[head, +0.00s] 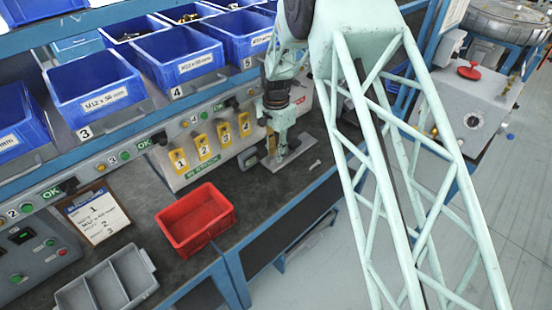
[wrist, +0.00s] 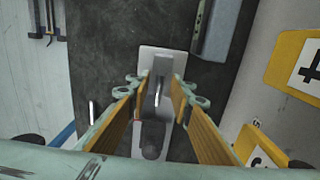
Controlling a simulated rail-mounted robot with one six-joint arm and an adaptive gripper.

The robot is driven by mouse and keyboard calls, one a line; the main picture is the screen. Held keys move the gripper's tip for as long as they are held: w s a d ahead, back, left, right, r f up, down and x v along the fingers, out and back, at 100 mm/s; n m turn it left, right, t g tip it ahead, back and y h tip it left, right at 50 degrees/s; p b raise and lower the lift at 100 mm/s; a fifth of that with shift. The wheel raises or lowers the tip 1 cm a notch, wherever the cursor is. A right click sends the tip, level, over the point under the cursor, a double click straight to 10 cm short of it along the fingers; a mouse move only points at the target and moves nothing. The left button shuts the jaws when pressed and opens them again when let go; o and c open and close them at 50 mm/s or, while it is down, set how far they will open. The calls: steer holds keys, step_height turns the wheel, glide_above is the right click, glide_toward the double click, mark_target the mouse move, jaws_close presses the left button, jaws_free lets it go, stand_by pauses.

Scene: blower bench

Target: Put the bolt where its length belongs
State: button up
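A small metal bolt (head: 315,164) lies on the dark bench top to the right of my gripper, near the front edge. A thin metal piece that looks like it shows at the left in the wrist view (wrist: 93,110). My gripper (head: 282,152) is low over the bench. In the wrist view my gripper (wrist: 160,88) is open, its fingers on either side of a metal fixture (wrist: 158,58) with a light plate and a raised bar. I cannot tell whether they touch it. Blue bins with length labels stand on the shelf, including bin 3 (head: 97,92), bin 4 (head: 181,58) and bin 5 (head: 240,36).
A red tray (head: 196,218) and a grey divided tray (head: 108,283) sit on the bench at the left. A work-order board (head: 95,216) leans nearby. A panel with yellow numbered tags (head: 207,147) stands behind my gripper. A grey box with a red knob (head: 468,100) is at right.

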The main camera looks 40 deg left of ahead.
steer(key=c, duration=0.5)
steer(key=shift+r, duration=0.15)
steer(key=shift+r+p, duration=1.35)
steer(key=shift+r, duration=2.05)
